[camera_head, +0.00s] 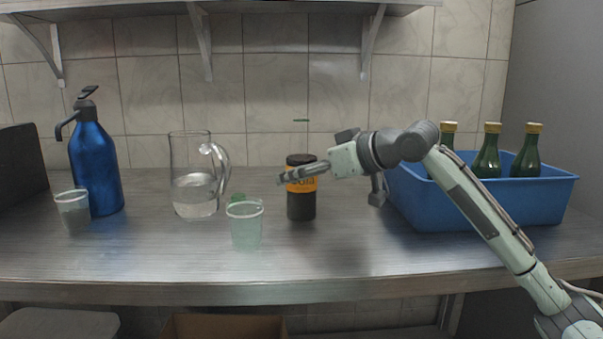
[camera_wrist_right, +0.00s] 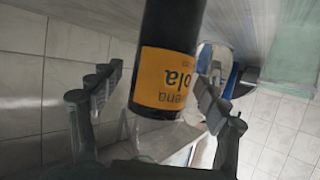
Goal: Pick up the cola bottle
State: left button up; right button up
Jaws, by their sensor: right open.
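The cola bottle (camera_head: 301,208) stands upright on the metal counter, dark with an orange label. In the right wrist view the cola bottle (camera_wrist_right: 168,85) appears upside down, its label facing the camera. My right gripper (camera_head: 298,176) is open at label height, reaching in from the right. In the wrist view the fingers of my right gripper (camera_wrist_right: 150,105) show on either side of the bottle, with a visible gap on the left. Contact on the right side cannot be told. My left gripper is in neither view.
A clear cup (camera_head: 245,226) stands close to the bottle's left, with a glass pitcher (camera_head: 193,190) behind it. A blue siphon bottle (camera_head: 95,168) and another cup (camera_head: 73,212) stand far left. A blue crate (camera_head: 520,205) with green bottles (camera_head: 487,157) is at right.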

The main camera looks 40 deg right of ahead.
jog(key=shift+w, duration=0.15)
jog(key=c, duration=1.4)
jog(key=shift+c, duration=1.1)
jog(key=shift+r, duration=0.1)
